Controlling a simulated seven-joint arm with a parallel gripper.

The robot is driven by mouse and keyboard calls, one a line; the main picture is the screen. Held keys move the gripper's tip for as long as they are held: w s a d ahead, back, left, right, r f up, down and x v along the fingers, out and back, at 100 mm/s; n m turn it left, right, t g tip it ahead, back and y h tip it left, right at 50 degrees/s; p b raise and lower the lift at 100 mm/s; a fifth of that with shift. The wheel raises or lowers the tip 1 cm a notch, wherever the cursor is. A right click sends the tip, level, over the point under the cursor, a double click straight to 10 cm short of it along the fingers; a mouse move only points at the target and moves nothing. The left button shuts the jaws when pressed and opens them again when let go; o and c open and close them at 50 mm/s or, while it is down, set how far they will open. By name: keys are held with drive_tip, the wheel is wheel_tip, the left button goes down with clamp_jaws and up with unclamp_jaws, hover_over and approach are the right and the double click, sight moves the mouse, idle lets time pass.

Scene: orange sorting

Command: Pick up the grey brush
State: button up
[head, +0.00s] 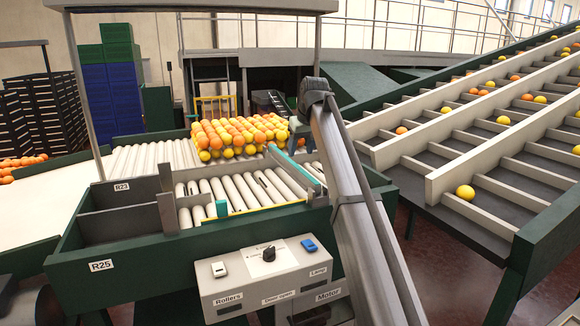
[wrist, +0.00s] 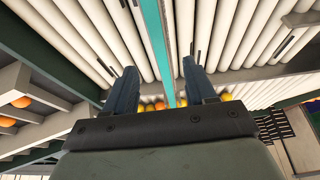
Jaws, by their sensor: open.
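My gripper (wrist: 161,85) shows in the wrist view as two dark blue fingers, spread apart with nothing held between them. A teal strip (wrist: 164,50) passes through the view between the fingers, with white rollers on both sides. I cannot make out a grey brush for certain in either view. In the head view my grey arm rises from the lower right to a dark joint near the middle, and it covers part of the rollers' right side.
Many oranges and yellow fruit (head: 238,136) are piled at the far end of the white rollers (head: 240,190). A control box (head: 255,277) with a knob stands in front. A dark open bin (head: 120,221) is at left. Sloping lanes (head: 500,150) with scattered fruit fill the right.

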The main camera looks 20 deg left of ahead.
sight(296, 166)
drive_tip(key=shift+x, duration=3.95)
drive_tip(key=shift+w+a+r, duration=0.1)
drive_tip(key=shift+w+a, duration=0.05)
clamp_jaws()
